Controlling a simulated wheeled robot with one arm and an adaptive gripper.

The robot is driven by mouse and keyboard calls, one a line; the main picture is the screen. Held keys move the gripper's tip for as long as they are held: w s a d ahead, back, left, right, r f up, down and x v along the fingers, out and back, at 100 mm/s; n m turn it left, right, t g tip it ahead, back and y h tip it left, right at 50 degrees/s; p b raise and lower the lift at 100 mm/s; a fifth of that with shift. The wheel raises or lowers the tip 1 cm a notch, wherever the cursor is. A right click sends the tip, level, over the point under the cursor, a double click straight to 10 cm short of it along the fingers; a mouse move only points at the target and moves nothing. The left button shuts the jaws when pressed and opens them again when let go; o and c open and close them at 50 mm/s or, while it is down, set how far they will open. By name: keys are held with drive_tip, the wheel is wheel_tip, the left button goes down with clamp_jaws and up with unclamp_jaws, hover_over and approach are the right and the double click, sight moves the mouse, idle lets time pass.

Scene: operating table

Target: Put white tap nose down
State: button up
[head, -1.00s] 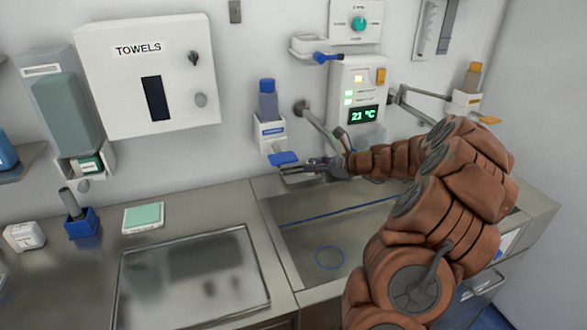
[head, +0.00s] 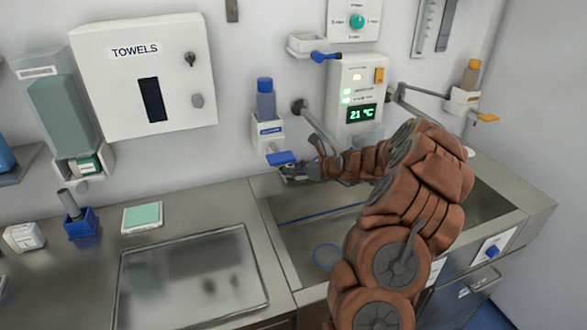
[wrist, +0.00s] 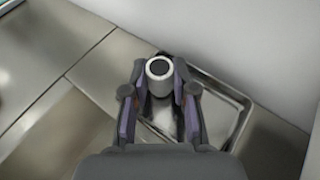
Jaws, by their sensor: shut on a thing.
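In the wrist view the white tap nose (wrist: 149,71) is a short white cylinder with a dark round opening facing the camera. It sits between the tips of my gripper (wrist: 160,82), whose two fingers are shut on it from the left and right. In the head view my gripper (head: 297,172) is over the back left of the sink, just below the blue lever of the wall dispenser. The tap nose cannot be made out there. In the wrist view a metal basin lies below the fingers; the gap between it and the tap nose cannot be judged.
The sink (head: 283,255) has a blue ring-shaped mark inside. The blue-capped dispenser (head: 268,130) is on the wall close to my gripper. A temperature panel (head: 358,95) and wall pipes are behind my arm. The steel counter (head: 190,270) at left has free room.

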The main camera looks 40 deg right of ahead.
drive_tip(key=shift+f, duration=0.25)
drive_tip(key=o, duration=0.7)
drive_tip(key=shift+c, duration=0.2)
drive_tip(key=shift+r, duration=0.2)
drive_tip(key=b+v, duration=0.2)
drive_tip(key=v, duration=1)
